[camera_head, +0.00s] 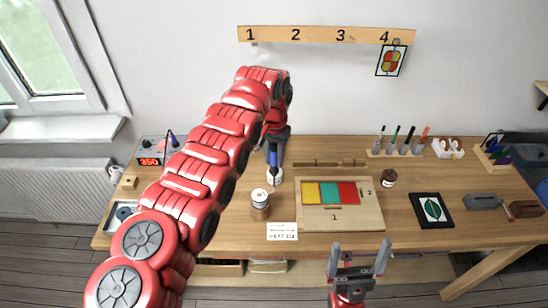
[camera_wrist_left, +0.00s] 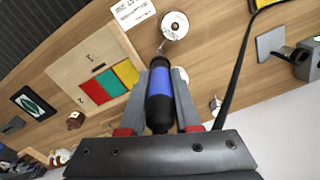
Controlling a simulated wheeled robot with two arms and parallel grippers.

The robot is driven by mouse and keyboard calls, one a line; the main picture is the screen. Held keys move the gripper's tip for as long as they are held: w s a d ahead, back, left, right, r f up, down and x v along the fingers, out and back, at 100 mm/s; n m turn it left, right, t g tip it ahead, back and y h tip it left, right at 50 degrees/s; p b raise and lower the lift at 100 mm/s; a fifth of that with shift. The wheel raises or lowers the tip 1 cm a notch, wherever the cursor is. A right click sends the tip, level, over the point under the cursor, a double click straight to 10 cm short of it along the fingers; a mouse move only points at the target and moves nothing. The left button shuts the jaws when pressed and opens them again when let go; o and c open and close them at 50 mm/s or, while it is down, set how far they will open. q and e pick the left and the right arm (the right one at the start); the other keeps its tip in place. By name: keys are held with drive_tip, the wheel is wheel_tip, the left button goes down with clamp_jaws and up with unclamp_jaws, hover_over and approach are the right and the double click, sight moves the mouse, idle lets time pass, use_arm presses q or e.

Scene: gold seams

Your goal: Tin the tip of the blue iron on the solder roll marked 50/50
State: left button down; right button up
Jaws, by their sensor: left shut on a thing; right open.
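My left gripper (camera_head: 276,140) is shut on the blue iron (camera_head: 272,158), which points downward above the table. In the left wrist view the blue iron (camera_wrist_left: 160,92) sits between the fingers (camera_wrist_left: 160,105), its thin tip near the edge of a solder roll (camera_wrist_left: 175,24); I cannot tell if they touch. In the head view this white-topped roll (camera_head: 260,195) stands nearer the front. A second white roll (camera_head: 275,176) stands behind it, partly covered by the iron. The roll markings are too small to read. My right gripper (camera_head: 357,262) is open and empty at the table's front.
A wooden board (camera_head: 318,218) with coloured panes lies right of the rolls, a printed card (camera_head: 282,231) in front. The iron station (camera_head: 151,152) is at the left. A dark jar (camera_head: 389,178) and a leaf picture (camera_head: 432,210) are to the right. The iron's black cord (camera_wrist_left: 240,65) trails beside the gripper.

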sight(273, 144)
use_arm(q)
drive_tip(key=shift+f+b, duration=0.1)
drive_tip(key=shift+b, duration=0.3)
idle(1.9)
drive_tip(key=shift+r, duration=0.85)
wheel_tip(273, 144, up, 2)
drive_tip(key=shift+r, duration=0.2)
drive_tip(key=shift+r+p, duration=0.75)
drive_tip(key=shift+r, duration=0.3)
drive_tip(key=shift+a, duration=0.1)
